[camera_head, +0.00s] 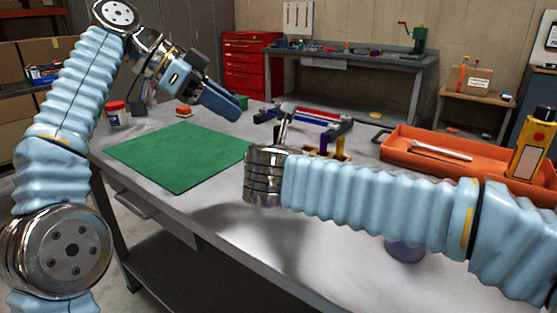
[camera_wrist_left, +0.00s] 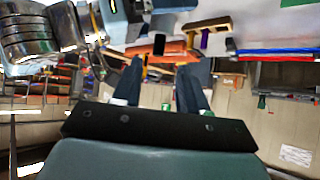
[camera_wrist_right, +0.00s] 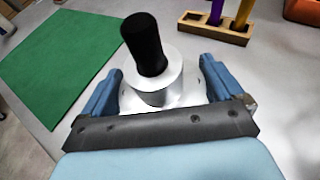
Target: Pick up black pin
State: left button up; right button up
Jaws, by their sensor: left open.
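The black pin (camera_wrist_right: 146,45) stands upright in a round pale metal seat (camera_wrist_right: 158,80) on the bench in the right wrist view. My right gripper (camera_wrist_right: 160,75) has its blue fingers spread on both sides of the seat, below the pin's top; contact with it cannot be made out. In the head view the pin is hidden, and my right arm covers its gripper. My left gripper (camera_head: 235,108) is open and empty above the far side of the green mat, away from the pin.
The green mat (camera_head: 180,157) lies left of the pin. A wooden block (camera_wrist_right: 215,29) with purple and yellow pins stands behind it. The front of the bench is mostly clear.

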aim_at(278, 127)
jog(key=shift+c, duration=0.9)
pick_arm(q)
jog(key=shift+o, duration=0.8)
jog(key=d+f+h, duration=0.1)
jog(key=d+f+n+t, duration=0.1)
jog(key=d+f+t+h, duration=0.1)
jog(key=shift+s+d+f+h, duration=0.3)
jog(key=shift+s+d, duration=0.05)
jog(key=shift+w+x, duration=0.15)
jog(key=shift+x, duration=1.45)
jog(key=shift+w+x, duration=0.15)
jog(key=shift+x, duration=1.45)
jog(key=shift+r, duration=0.2)
grip_shut()
